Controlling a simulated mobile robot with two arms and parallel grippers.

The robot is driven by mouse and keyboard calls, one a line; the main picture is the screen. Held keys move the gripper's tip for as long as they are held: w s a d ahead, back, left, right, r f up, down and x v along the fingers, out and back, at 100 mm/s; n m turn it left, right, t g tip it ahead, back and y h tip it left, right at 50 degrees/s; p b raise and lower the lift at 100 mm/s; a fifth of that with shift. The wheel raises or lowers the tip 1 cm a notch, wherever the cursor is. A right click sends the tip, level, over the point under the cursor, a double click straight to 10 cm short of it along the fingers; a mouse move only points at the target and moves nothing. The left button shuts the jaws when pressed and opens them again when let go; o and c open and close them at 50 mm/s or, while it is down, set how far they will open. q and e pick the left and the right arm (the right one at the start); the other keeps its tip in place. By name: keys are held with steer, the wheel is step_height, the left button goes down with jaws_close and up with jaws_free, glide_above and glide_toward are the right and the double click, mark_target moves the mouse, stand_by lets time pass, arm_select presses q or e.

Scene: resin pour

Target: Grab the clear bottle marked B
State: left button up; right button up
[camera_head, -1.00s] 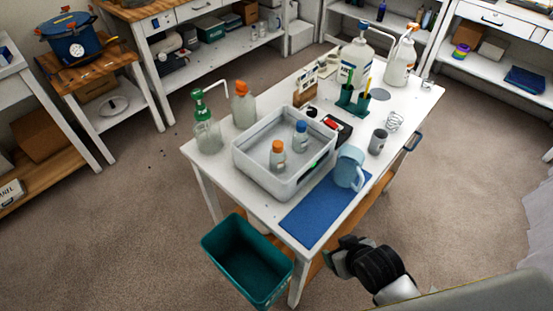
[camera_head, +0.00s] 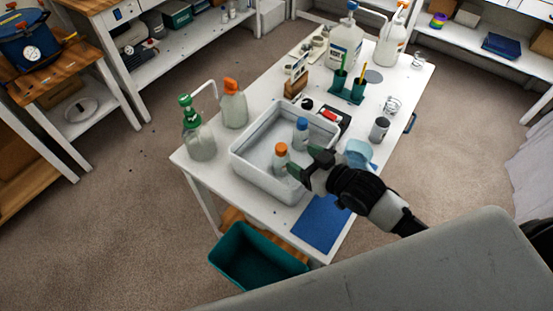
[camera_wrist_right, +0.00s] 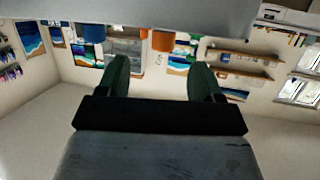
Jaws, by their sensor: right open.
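Two small clear bottles stand upright in a grey tub (camera_head: 250,171) in the head view. The nearer one has an orange cap (camera_head: 281,158) and the farther one a blue cap (camera_head: 301,134). I cannot read a B on either. My right gripper (camera_head: 308,164) is open at the tub's right side, its green-grey fingertips just right of the orange-capped bottle, with nothing between them. In the right wrist view the two fingers (camera_wrist_right: 160,75) are spread apart, with an orange shape beyond the gap. My left gripper is out of view.
A green-topped pump bottle (camera_head: 199,141) and an orange-topped bottle (camera_head: 234,106) stand behind the tub to the left. A teal bin (camera_head: 258,256) is below the table.

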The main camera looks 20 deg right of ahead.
mark_target(285, 153)
steer(key=x, duration=0.2)
steer(key=shift+w+a, duration=0.15)
steer(key=shift+w, duration=0.05)
steer(key=p+x, duration=0.1)
steer(key=x, duration=0.4)
steer(key=shift+s+a+f, duration=0.15)
steer(key=shift+a, duration=0.05)
steer(key=shift+w+a+f, duration=0.1)
steer(key=shift+w+f, duration=0.05)
steer(key=shift+w, duration=0.1)
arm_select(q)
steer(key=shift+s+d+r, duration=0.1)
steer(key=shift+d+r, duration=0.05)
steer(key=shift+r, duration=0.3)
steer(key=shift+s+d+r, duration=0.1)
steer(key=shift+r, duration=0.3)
arm_select(e)
steer(key=shift+s, duration=0.15)
jaws_close()
